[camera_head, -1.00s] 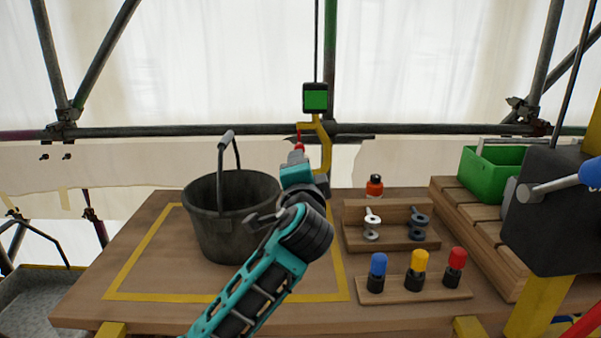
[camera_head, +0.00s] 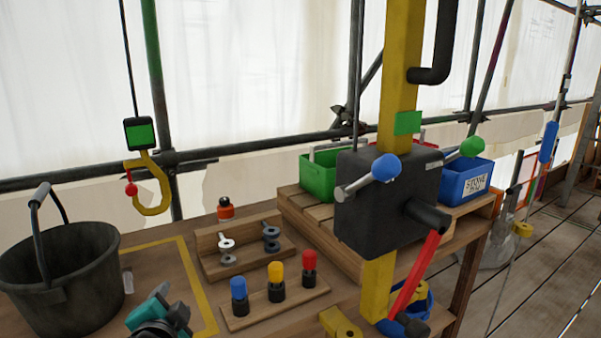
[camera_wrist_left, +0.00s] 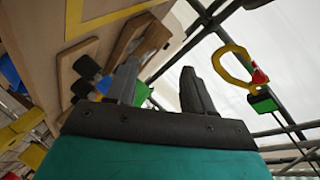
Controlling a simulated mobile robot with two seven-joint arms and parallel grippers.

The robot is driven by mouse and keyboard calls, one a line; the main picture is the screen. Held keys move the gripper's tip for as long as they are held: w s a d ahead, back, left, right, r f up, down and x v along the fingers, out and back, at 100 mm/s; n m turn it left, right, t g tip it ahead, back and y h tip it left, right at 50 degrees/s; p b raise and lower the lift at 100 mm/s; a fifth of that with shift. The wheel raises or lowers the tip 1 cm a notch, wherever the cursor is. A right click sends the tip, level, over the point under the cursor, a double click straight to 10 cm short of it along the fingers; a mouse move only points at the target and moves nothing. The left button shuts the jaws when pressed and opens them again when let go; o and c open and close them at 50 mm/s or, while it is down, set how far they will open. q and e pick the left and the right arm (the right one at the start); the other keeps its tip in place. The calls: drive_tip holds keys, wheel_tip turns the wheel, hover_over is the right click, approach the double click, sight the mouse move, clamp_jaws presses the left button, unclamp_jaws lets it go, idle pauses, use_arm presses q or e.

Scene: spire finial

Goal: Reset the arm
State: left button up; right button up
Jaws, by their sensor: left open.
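My left arm shows as a teal and black piece (camera_head: 158,314) at the bottom left of the head view, low beside the bucket. In the left wrist view my left gripper (camera_wrist_left: 160,75) has its two dark fingers apart, with nothing between them. The yellow crane hook (camera_wrist_left: 232,66) hangs beyond and right of the fingers there. In the head view the hook (camera_head: 152,198) hangs empty from its black block. My right gripper is in neither view.
A black bucket (camera_head: 65,282) stands on the table's left. A wooden rack (camera_head: 248,253) holds shackle-like parts; a board (camera_head: 275,302) carries blue, yellow and red-capped pegs. A winch box (camera_head: 385,205) on a yellow post stands right, before green (camera_head: 318,178) and blue (camera_head: 468,185) bins.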

use_arm(q)
drive_tip(key=s+d+f+n+g+h+p, duration=0.1)
drive_tip(key=s+d+f+n+h, duration=0.1)
drive_tip(key=s+f, duration=0.7)
drive_tip(key=s+d+f+n+g+h, duration=0.2)
drive_tip(key=s+d+f+n+h, duration=0.1)
drive_tip(key=s+f, duration=0.6)
drive_tip(key=s+d+n, duration=0.1)
drive_tip(key=s, duration=0.2)
drive_tip(key=shift+d+n+h+p, duration=0.3)
drive_tip(key=shift+d+p, duration=0.05)
drive_tip(key=shift+p, duration=0.05)
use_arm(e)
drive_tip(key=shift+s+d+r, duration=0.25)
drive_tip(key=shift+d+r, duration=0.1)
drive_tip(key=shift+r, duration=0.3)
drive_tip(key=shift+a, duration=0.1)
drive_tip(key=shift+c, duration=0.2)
